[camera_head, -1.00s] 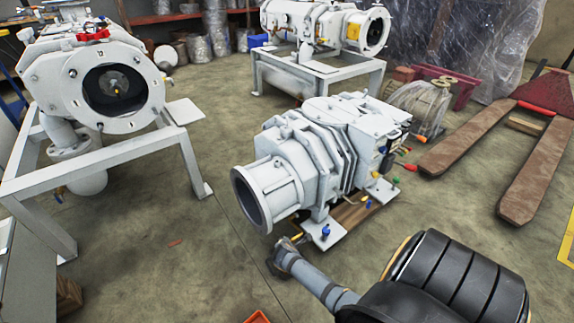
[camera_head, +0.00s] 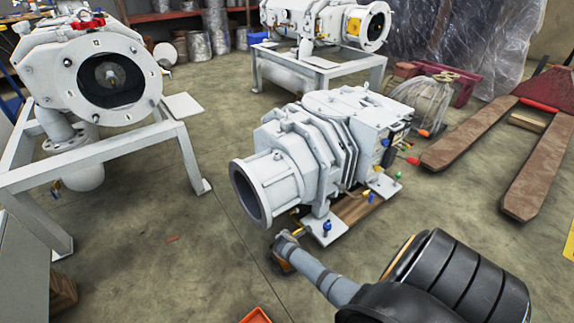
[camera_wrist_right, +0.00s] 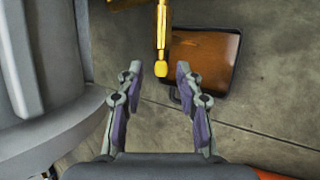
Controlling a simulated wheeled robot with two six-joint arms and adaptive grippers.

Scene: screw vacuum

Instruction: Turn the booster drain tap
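The white booster pump (camera_head: 325,150) sits low on the floor at the centre of the head view, its round open flange facing front left. In the right wrist view a yellow tap lever (camera_wrist_right: 161,45) hangs from the top edge, its rounded tip between my fingertips in the picture. I cannot tell whether they touch it. My right gripper (camera_wrist_right: 159,70) is open, with a gap on both sides of the lever. In the head view my right gripper (camera_head: 284,240) is small, just below the flange, beside a yellow part (camera_head: 296,232). My left gripper is not in view.
A brown block or plate (camera_wrist_right: 203,62) lies behind the lever. The grey rounded pump body (camera_wrist_right: 45,60) fills the left of the wrist view. A blue tap (camera_head: 327,227) stands near the pump's foot. An orange tray edge (camera_head: 257,315) is at the bottom.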

